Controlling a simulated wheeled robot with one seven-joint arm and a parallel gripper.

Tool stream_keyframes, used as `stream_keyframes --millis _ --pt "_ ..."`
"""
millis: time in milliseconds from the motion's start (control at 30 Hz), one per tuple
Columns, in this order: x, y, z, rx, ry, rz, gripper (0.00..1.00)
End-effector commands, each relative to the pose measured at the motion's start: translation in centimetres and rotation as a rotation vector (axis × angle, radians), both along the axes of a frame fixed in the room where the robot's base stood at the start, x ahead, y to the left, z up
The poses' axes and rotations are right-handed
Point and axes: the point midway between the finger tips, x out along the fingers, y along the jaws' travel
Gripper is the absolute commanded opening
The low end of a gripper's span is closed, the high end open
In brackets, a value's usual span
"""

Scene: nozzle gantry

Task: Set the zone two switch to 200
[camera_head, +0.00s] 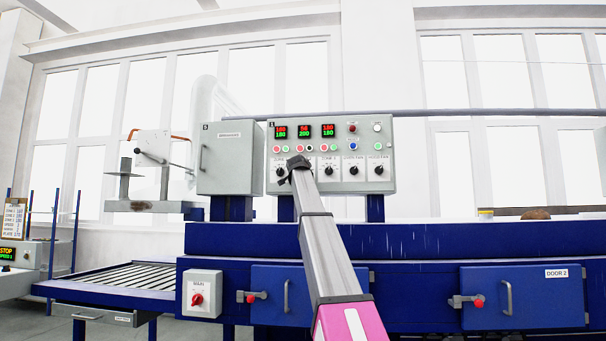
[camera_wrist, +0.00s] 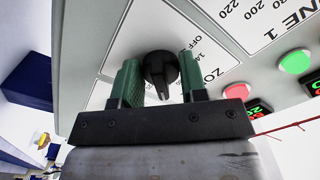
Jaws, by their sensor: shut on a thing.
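The zone two switch is a black rotary knob (camera_wrist: 160,68) on a white dial plate in the wrist view. My gripper (camera_wrist: 160,88) has its green fingers on both sides of the knob and is shut on it. Its label is partly covered; "ZO", "14" and "OFF" show beside it. The knob's narrow grip points down toward the gripper body; the setting it marks is hidden. In the head view, my gripper (camera_head: 299,164) covers this switch on the grey control panel (camera_head: 386,137). The middle display (camera_head: 304,132) above shows a red number over a green number, apparently 200.
The zone 1 knob (camera_head: 281,171) sits close at left and another knob (camera_head: 329,171) close at right. Round push buttons (camera_head: 324,148) lie just above. A grey cabinet (camera_head: 226,160) adjoins the panel. The blue oven body (camera_head: 430,240) extends below.

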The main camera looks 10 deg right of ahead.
Motion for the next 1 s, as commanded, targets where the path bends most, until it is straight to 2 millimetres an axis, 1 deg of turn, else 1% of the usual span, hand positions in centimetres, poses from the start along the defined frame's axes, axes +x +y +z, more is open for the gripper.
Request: stream_keyframes --millis 33,100,400,567,667,767,1000 --pt "-0.1 0.0 -0.2 0.001 0.003 -0.001 0.43" --pt "-0.1 0.0 -0.2 0.001 0.003 -0.001 0.63" --pt "-0.1 0.0 -0.1 0.0 0.002 0.0 0.63" --pt "-0.9 0.3 -0.1 -0.001 0.0 0.0 0.63" --pt "-2.0 0.7 -0.1 -0.001 0.0 0.0 0.63" --pt "-3.5 1.2 -0.2 0.0 0.001 0.001 0.63" --pt "-7.8 2.8 -0.3 0.0 0.001 0.001 0.63"
